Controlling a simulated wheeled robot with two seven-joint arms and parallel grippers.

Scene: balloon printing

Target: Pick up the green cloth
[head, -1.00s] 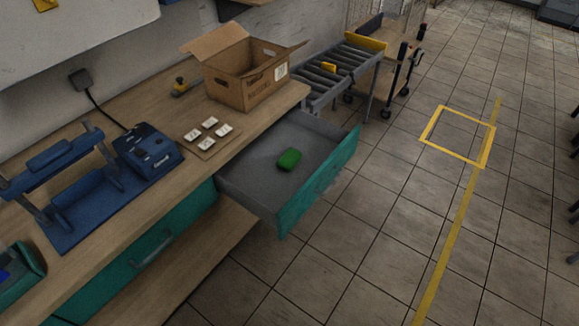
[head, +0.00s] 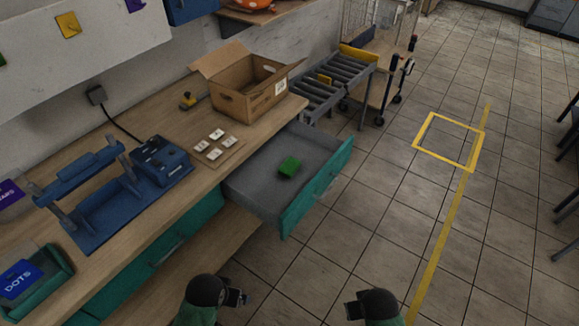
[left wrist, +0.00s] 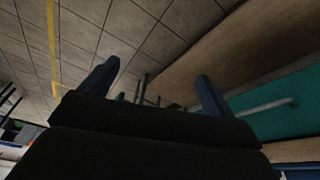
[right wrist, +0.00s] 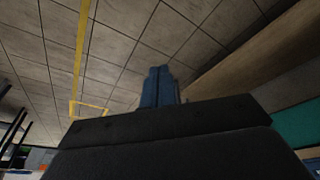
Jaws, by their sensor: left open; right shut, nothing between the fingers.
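The green cloth (head: 289,167) is a small folded block lying on the grey floor of an open drawer (head: 262,180) with a teal front, pulled out from under the workbench. My left gripper (head: 240,297) is at the bottom of the head view, in front of the bench and well short of the drawer. In the left wrist view its two fingers (left wrist: 155,76) stand apart and empty. My right gripper (head: 352,309) is at the bottom, right of the left one, over the tiled floor. In the right wrist view its fingers (right wrist: 160,74) are together with nothing between them.
The bench (head: 128,225) carries a blue press (head: 95,195), white tiles on a board (head: 214,143), an open cardboard box (head: 245,88) and a teal bin (head: 38,284). A roller conveyor (head: 345,76) stands behind the drawer.

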